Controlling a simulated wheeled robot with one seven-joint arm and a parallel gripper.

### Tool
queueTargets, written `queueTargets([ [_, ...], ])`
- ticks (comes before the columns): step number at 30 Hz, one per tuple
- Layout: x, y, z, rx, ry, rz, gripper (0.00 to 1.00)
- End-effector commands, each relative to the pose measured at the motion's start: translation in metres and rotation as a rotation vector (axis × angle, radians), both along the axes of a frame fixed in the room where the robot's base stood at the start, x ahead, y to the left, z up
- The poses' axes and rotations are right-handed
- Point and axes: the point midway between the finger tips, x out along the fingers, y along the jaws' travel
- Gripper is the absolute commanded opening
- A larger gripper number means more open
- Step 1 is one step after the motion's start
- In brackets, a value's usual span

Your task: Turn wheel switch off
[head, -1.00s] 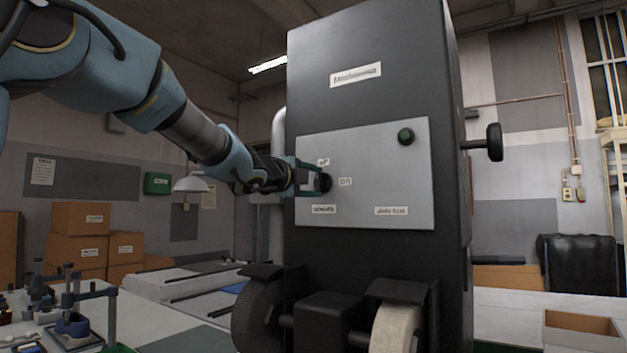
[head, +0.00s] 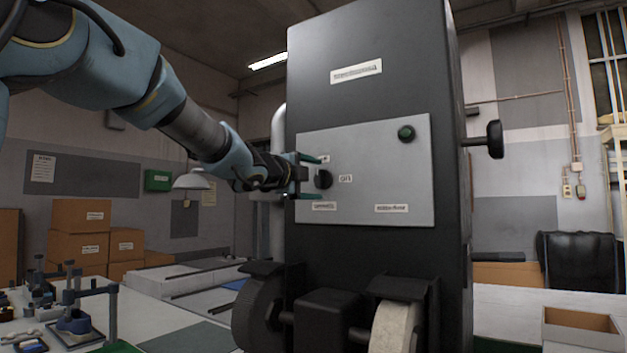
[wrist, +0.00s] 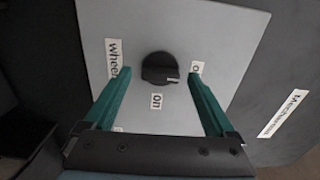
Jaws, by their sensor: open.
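The wheel switch is a black round knob (head: 323,179) on the grey panel (head: 383,190) of the dark machine. In the wrist view the knob (wrist: 161,68) sits between the fingers, with clear gaps on both sides. A small white mark on its rim lies at the lower right, between the "on" label (wrist: 156,101) and a partly hidden label (wrist: 196,68) starting with "o". My gripper (head: 317,178) is open with one green finger above the knob and one below. In the wrist view the gripper (wrist: 159,80) holds nothing.
A green button (head: 406,133) is at the panel's upper right. A black handle (head: 494,139) sticks out from the machine's right side. Grinding wheels (head: 396,328) stand out low in front. Boxes (head: 78,246) and a workbench (head: 190,338) are at the left.

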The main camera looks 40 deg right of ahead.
Motion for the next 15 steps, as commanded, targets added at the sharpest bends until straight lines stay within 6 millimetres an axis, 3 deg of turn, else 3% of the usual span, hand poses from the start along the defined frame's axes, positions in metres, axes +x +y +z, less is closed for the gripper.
queueTargets([
  [8,-0.002,0.008,0.0,-0.002,-0.001,0.001,0.9],
  [15,-0.013,0.049,-0.001,-0.002,-0.004,0.002,0.9],
])
